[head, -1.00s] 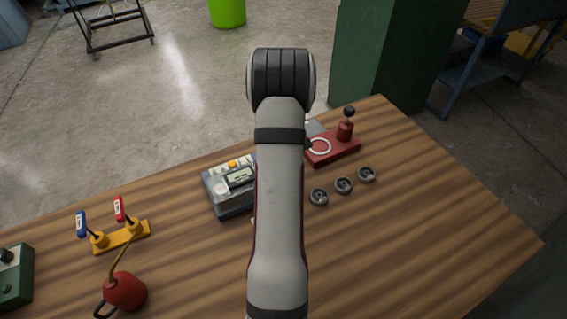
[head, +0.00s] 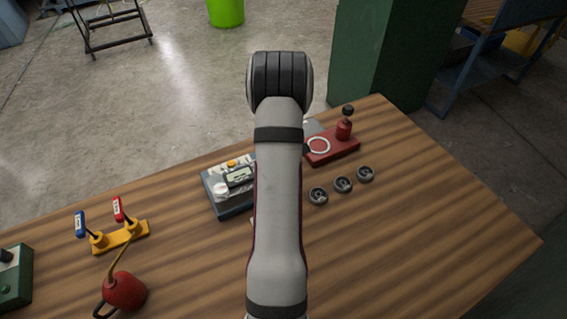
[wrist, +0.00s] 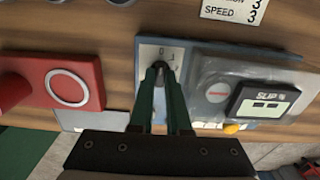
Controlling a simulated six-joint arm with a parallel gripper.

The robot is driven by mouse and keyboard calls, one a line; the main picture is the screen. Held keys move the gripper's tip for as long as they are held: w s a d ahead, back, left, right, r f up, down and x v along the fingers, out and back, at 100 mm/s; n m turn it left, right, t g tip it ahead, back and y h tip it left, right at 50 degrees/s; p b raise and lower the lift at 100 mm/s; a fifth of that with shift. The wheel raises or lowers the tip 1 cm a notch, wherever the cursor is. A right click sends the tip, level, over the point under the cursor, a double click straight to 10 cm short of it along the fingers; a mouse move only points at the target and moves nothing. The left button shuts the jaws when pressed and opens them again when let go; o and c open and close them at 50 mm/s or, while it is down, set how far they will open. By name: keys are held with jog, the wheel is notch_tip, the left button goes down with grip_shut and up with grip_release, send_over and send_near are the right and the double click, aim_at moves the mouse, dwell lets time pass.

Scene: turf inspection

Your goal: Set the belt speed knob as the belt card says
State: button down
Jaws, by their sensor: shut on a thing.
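My gripper (wrist: 158,72) has dark green fingers closed on a small dark knob (wrist: 161,77) in the wrist view. The knob stands on a pale dial plate (wrist: 151,53) with printed marks, partly covered by the fingers. Its pointer direction is hard to make out. A white card (wrist: 236,9) at the top edge reads SPEED 3, with another line ending in 3 above it, cut off. Beside the dial is a grey unit (wrist: 216,72) with a SLIP % display (wrist: 263,103). In the head view my arm hides the gripper and knob; the grey unit (head: 229,205) shows left of it.
A red base (head: 344,151) with a ring and a black-topped post stands right of my arm. Several dark round pieces (head: 343,185) lie in front of it. A yellow two-lever stand (head: 121,237) and a red oil can (head: 125,291) are at left. The table's right side is clear.

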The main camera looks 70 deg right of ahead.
jog(key=shift+m, duration=0.3)
jog(key=m, duration=0.6)
jog(key=shift+m, duration=0.3)
jog(key=m, duration=1.9)
jog(key=shift+m, duration=0.4)
jog(key=c, duration=0.9)
grip_release()
